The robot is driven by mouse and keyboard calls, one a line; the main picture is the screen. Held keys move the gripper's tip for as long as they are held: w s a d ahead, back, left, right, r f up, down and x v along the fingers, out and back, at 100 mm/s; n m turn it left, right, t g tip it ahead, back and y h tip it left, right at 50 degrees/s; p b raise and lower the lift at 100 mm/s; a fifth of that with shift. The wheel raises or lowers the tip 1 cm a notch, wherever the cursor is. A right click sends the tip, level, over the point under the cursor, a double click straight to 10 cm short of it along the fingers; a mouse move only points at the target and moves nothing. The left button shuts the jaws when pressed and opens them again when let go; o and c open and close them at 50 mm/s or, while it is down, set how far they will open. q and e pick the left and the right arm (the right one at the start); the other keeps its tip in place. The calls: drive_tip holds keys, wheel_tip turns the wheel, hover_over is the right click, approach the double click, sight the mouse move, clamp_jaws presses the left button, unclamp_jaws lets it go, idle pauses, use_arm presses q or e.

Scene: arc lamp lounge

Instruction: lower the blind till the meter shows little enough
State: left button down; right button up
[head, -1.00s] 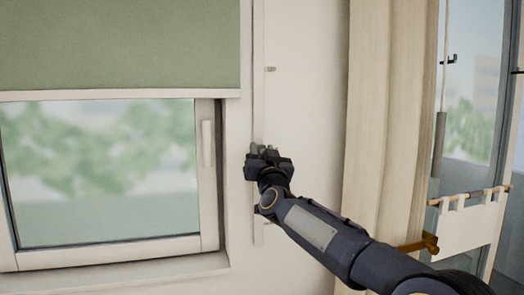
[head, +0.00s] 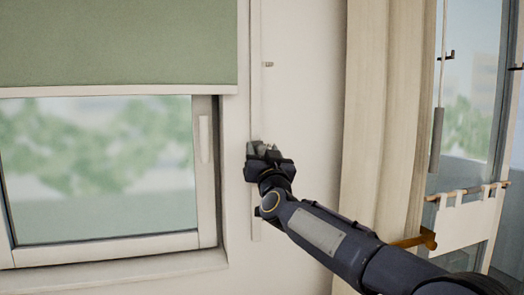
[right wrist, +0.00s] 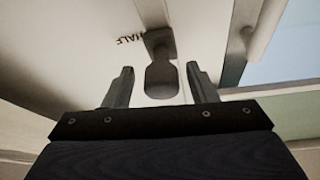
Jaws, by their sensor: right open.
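The green blind (head: 110,42) covers the upper part of the window in the head view, its pale bottom bar (head: 115,91) above the open glass. A narrow pale vertical strip (head: 256,100) runs down the wall right of the window. My right gripper (head: 262,148) is at this strip. In the right wrist view its fingers (right wrist: 160,70) are open, on either side of a grey knob (right wrist: 161,82), with gaps showing between. A label reading "HALF" (right wrist: 130,40) is beside the knob, upside down. No meter shows. My left gripper is not in view.
A beige curtain (head: 385,120) hangs right of the strip. Farther right, a dark cylinder (head: 437,140) hangs on a cord before glass, and a white cloth (head: 462,222) hangs from a rod. The window sill (head: 120,272) is bare where it shows.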

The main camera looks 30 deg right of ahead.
drive_tip(key=v, duration=0.5)
drive_tip(key=shift+s+f+b, duration=0.1)
drive_tip(key=shift+s+b, duration=0.2)
drive_tip(key=shift+b, duration=0.1)
drive_tip(key=s+a+f+n+g+y+p, duration=0.1)
drive_tip(key=s+a+f+g+y, duration=0.2)
drive_tip(key=s+f, duration=0.7)
drive_tip(key=s+a+f+n+g+y+p, duration=0.1)
drive_tip(key=s+a+f+g+y, duration=0.3)
drive_tip(key=s+a+f+g, duration=0.3)
drive_tip(key=s+a+f+n+g+y+p, duration=0.2)
drive_tip(key=s+a+f+g+y, duration=0.2)
drive_tip(key=s+f, duration=1.1)
wheel_tip(320, 180, down, 2)
drive_tip(key=shift+a+f+g, duration=0.1)
drive_tip(key=shift+a+g, duration=0.55)
drive_tip(key=shift+g, duration=0.15)
